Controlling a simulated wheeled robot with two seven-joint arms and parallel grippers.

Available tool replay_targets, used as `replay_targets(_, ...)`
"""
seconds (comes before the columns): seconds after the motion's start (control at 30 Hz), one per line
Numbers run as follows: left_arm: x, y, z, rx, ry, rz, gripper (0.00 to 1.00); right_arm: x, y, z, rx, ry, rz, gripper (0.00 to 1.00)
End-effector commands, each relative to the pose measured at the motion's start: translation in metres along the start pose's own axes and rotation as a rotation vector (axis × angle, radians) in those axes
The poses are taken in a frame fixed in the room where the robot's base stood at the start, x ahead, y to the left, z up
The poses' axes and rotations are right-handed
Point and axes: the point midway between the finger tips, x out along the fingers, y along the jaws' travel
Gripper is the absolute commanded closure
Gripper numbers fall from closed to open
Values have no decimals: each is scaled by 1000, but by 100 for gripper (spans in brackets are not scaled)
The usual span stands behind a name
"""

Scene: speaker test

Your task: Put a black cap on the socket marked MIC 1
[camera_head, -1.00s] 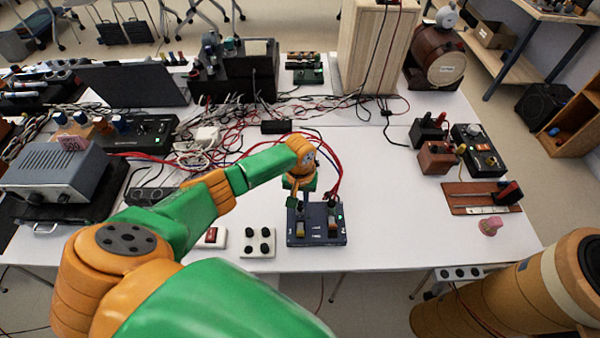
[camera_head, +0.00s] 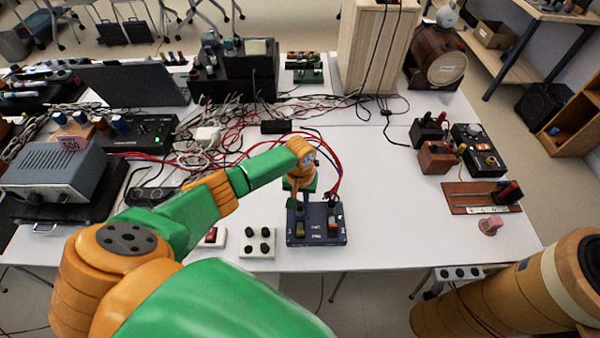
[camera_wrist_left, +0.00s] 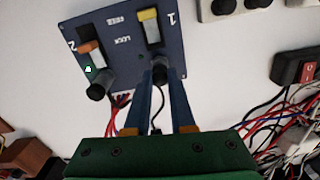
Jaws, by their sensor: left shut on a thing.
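The dark blue box (camera_head: 316,238) stands near the table's front edge. In the left wrist view its panel (camera_wrist_left: 118,42) has markings 1 and 2, a yellow-topped switch (camera_wrist_left: 150,27) by the 1 and an orange-topped one by the 2. A bare black cylindrical part (camera_wrist_left: 97,91) sits on the 2 side. My left gripper (camera_head: 301,203) is over the box's back left part. Its fingers (camera_wrist_left: 160,80) are shut on a black cap (camera_wrist_left: 161,73) at the 1 side's panel edge. The fingers hide its contact with the socket, so seating cannot be told.
A white block (camera_head: 258,257) with several black knob-like caps stands left of the box, beside a red switch (camera_head: 211,235). Red and blue cables arch behind the box. A grey power unit (camera_head: 55,165) stands at left.

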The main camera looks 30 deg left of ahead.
Motion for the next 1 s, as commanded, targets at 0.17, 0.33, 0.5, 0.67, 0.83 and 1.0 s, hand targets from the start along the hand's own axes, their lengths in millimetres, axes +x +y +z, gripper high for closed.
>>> replay_targets(0.17, 4, 0, 0, 0, 0, 0, 100, 3, 0, 0, 0, 0, 0, 100)
replay_targets(0.33, 7, 0, 0, 0, 0, 0, 100, 6, 0, 1, 0, 0, 0, 100)
replay_targets(0.5, 10, 0, 0, 0, 0, 0, 100, 8, 0, 1, 0, 0, 0, 100)
replay_targets(0.67, 11, 0, 0, 0, 0, 0, 64, 9, 0, 1, 0, 0, 0, 100)
replay_targets(0.83, 11, 0, 0, 0, 0, 0, 43, 9, 0, 1, 0, 0, 0, 100)
replay_targets(1.0, 11, 0, 0, 0, 0, 0, 43, 8, 0, 1, 0, 0, 0, 100)
